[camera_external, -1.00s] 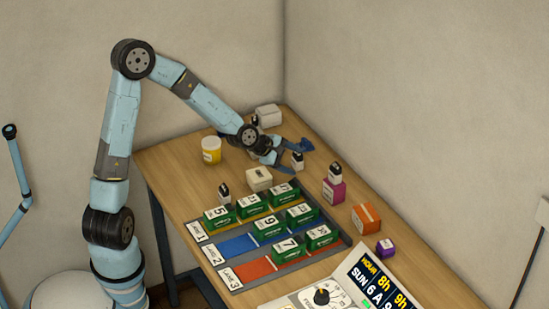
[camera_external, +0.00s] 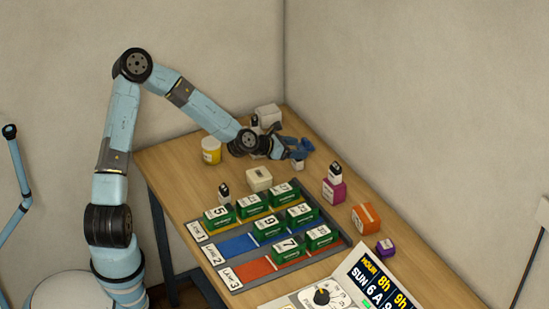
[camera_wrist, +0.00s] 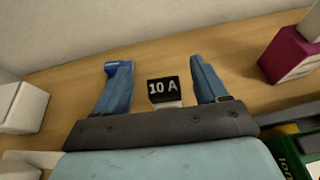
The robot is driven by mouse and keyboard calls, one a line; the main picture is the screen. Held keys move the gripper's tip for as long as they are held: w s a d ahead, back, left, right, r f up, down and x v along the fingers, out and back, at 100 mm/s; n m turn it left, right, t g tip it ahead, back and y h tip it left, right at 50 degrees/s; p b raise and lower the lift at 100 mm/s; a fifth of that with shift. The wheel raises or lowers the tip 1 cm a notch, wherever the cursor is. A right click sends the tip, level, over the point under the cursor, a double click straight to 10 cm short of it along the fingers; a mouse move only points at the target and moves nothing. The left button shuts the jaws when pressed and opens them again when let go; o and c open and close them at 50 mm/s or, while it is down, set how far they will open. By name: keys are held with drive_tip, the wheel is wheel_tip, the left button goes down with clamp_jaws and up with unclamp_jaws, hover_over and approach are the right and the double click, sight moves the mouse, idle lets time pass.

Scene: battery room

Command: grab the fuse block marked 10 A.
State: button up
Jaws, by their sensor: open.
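The fuse block marked 10 A (camera_wrist: 164,91) has a black top with white lettering and a white lower part. In the wrist view it stands between the two blue fingers of my gripper (camera_wrist: 158,68), nearer the right finger, with gaps on both sides. My gripper is open. In the external view my gripper (camera_external: 293,152) is low over the far part of the table, and the block (camera_external: 299,164) is partly hidden by the fingers.
Similar small fuse blocks stand by the lane tray (camera_external: 223,192), on a magenta box (camera_external: 333,191) and by a white box (camera_external: 268,116). A cream box (camera_external: 259,179) and a yellow-labelled jar (camera_external: 211,150) are near. An orange box (camera_external: 366,217) sits right.

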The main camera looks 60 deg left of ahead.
drive_tip(key=shift+f, duration=0.95)
wheel_tip(320, 180, down, 2)
drive_tip(key=shift+f, duration=0.1)
drive_tip(key=shift+x, duration=1.15)
drive_tip(key=shift+w+f, duration=0.35)
drive_tip(key=c, duration=1.1)
